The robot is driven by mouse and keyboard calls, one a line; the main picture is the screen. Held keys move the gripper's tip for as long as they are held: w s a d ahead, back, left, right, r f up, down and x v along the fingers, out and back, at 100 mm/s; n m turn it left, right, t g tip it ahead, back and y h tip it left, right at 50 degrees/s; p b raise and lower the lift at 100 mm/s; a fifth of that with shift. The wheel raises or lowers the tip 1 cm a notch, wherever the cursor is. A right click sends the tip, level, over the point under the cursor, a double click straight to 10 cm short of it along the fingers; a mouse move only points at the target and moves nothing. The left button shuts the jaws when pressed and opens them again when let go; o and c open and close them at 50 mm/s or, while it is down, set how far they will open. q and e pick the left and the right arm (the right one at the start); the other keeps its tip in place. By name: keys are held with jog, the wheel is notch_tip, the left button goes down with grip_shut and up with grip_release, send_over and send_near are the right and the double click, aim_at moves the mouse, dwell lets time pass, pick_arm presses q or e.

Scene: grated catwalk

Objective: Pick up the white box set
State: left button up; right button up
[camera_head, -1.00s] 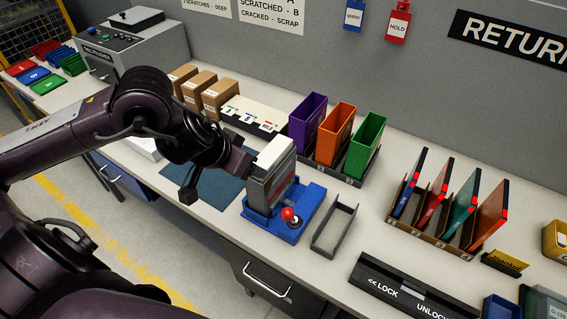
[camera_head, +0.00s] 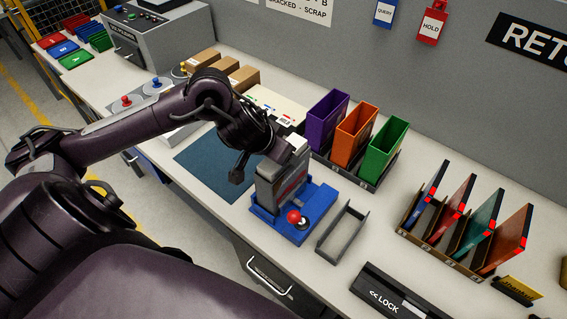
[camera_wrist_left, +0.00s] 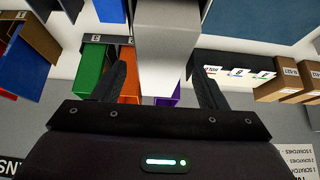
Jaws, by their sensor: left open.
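The white box set (camera_head: 296,145) stands upright in a grey holder (camera_head: 273,192) on a blue fixture (camera_head: 314,213) with a red-knobbed lever (camera_head: 294,217). Only part of its pale upper end shows in the head view, behind my gripper. My left gripper (camera_head: 288,146) is at the top of the box, its fingers mostly hidden there. In the left wrist view, the open fingers of my left gripper (camera_wrist_left: 161,85) stand on both sides of the pale box end (camera_wrist_left: 168,50), with gaps visible. I cannot tell whether they touch it. My right gripper is not in view.
Purple (camera_head: 327,120), orange (camera_head: 355,134) and green (camera_head: 384,150) bins stand behind the fixture. A grey open frame (camera_head: 342,230) lies right of it. A rack of upright coloured panels (camera_head: 466,216) is farther right. A blue mat (camera_head: 208,166) lies left.

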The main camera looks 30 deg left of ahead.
pick_arm(q)
jog(key=shift+w+f, duration=0.2)
jog(key=shift+f, duration=0.25)
grip_shut()
